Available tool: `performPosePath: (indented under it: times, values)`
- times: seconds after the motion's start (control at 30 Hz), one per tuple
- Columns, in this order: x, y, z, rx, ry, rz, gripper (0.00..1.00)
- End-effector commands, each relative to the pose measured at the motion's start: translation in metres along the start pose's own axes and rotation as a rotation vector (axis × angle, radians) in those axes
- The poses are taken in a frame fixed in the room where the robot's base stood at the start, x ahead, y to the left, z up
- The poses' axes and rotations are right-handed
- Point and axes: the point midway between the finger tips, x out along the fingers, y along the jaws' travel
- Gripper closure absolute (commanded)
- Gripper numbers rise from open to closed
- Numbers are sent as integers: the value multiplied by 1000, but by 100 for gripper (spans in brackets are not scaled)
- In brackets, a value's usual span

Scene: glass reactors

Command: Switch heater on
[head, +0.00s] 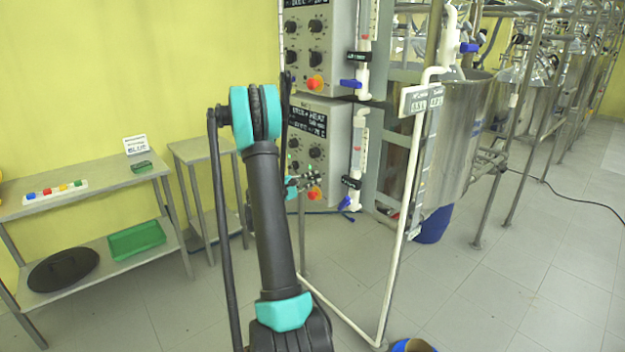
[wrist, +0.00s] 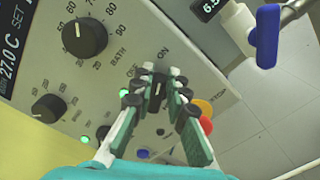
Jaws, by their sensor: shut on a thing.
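The lower grey control panel (head: 335,138) in the head view carries a display, black dials and a red-and-yellow button. In the wrist view its face (wrist: 40,70) shows a small dark switch knob (wrist: 158,91) below the OFF and ON labels. My gripper (wrist: 159,84) is shut on this knob, one finger on each side. The fingers hide part of the knob, so I cannot tell its exact setting. A green lamp (wrist: 125,93) glows to the left of the knob. In the head view my gripper (head: 303,183) is at the panel's lower left, partly behind my arm.
A red-and-yellow stop button (wrist: 205,115) sits close to the right finger. A large black dial (wrist: 84,38) is at upper left. A blue valve handle (wrist: 267,35) is at upper right. A white pipe frame (head: 400,240) stands right of the panel; a small table (head: 190,150) stands left.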

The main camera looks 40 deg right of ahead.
Motion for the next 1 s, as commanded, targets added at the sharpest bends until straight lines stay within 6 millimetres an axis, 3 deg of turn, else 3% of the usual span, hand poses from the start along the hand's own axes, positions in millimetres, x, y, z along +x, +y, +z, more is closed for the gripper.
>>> performPosePath:
  times: [0.07, 0.1, 0.23, 0.77, 1.0]
  values:
    - [2, 0, 0, 0, -2, 0, 100]
    - [2, 0, 0, 0, -2, 0, 81]
    - [2, 0, 0, 0, -2, 0, 65]
    - [-3, 0, 0, -1, 0, 0, 65]
    - [-38, 1, -1, -1, 3, 2, 65]
